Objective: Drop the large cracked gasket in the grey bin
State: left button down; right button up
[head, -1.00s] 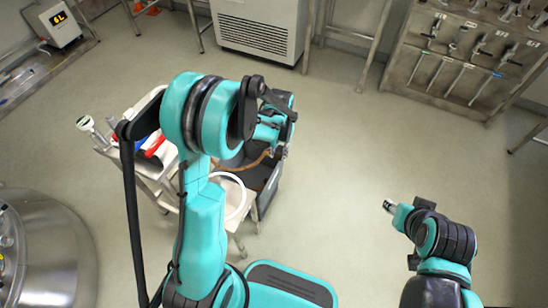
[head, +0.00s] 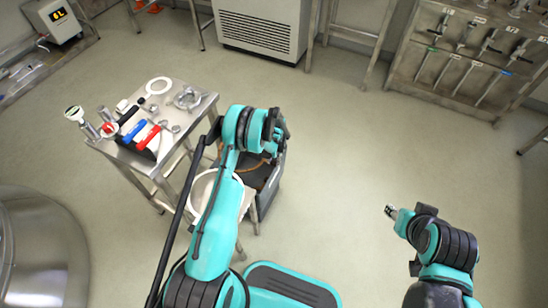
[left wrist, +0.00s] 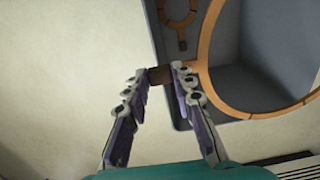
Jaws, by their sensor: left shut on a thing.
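The large gasket is an orange-brown ring with a dark tab; in the left wrist view its band (left wrist: 238,112) reaches across the grey bin (left wrist: 262,88). My left gripper (left wrist: 160,73) is shut on the tab, beside the bin's edge. I cannot make out the crack. In the head view the bin (head: 266,192) stands on the floor right of the steel table, and my left gripper (head: 279,148) is over its far part. A smaller orange ring with a tab (left wrist: 182,22) shows in a grey recess. My right gripper (head: 390,211) is away over the floor, its fingers too small to judge.
A steel table (head: 190,124) carries red and blue handled tools, a white ring (head: 158,86) and metal parts. A white round-rimmed thing (head: 204,186) stands between table and bin. A tool rack (head: 470,60) is at back right. The floor right of the bin is clear.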

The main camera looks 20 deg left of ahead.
pick_arm(q)
jog(key=shift+f, duration=0.5)
jog(key=c, duration=1.2)
grip_release()
jog(key=shift+r, duration=0.1)
notch_tip(320, 180, up, 6)
jog(key=shift+f+p, duration=0.25)
jog(key=shift+p, duration=0.75)
jog(key=shift+r, duration=0.2)
